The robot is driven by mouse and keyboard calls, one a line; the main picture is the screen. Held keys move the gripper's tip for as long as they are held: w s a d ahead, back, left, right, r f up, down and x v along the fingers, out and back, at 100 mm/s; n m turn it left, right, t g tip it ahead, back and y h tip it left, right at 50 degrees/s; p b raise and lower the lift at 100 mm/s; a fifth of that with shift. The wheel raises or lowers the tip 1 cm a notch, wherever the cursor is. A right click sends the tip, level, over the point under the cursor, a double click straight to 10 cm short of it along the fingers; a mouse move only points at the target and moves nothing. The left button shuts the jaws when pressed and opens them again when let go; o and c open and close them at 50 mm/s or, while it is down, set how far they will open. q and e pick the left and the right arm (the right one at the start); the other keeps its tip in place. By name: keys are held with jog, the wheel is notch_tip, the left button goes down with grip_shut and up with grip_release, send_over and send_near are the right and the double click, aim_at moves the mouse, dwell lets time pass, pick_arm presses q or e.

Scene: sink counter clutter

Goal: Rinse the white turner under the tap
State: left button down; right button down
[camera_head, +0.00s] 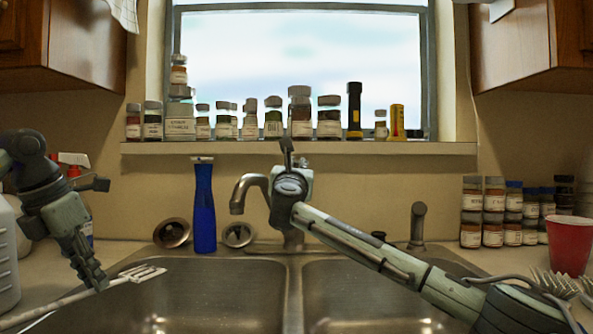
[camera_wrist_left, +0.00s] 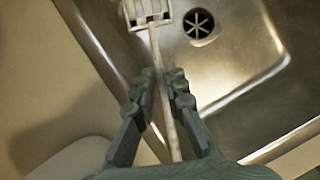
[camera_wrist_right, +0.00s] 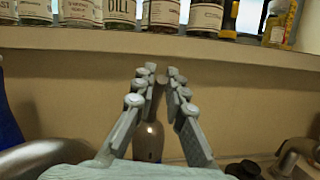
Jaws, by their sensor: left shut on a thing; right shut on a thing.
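The white turner (camera_head: 143,272) has a slotted head over the left rim of the left basin, and its handle runs toward the lower left. My left gripper (camera_head: 97,284) is shut on the turner's handle; the left wrist view shows the handle between its fingers (camera_wrist_left: 159,80) and the slotted head (camera_wrist_left: 147,10) beyond them, near the drain. The tap (camera_head: 246,187) stands behind the sink with its spout bent left, and no water shows from it. My right gripper (camera_head: 288,168) is shut on the tap's lever, which shows between its fingers in the right wrist view (camera_wrist_right: 159,88).
The double sink (camera_head: 215,275) has two basins with a divider between. A spray bottle and white jug (camera_head: 8,255) crowd the left. Spice jars (camera_head: 495,212) and a red cup (camera_head: 569,244) stand at right.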

jog(key=shift+f, duration=0.1)
jog(key=c, duration=1.5)
grip_release()
jog(key=shift+c, duration=0.2)
notch_tip(320, 180, up, 10)
jog(key=shift+r, duration=0.1)
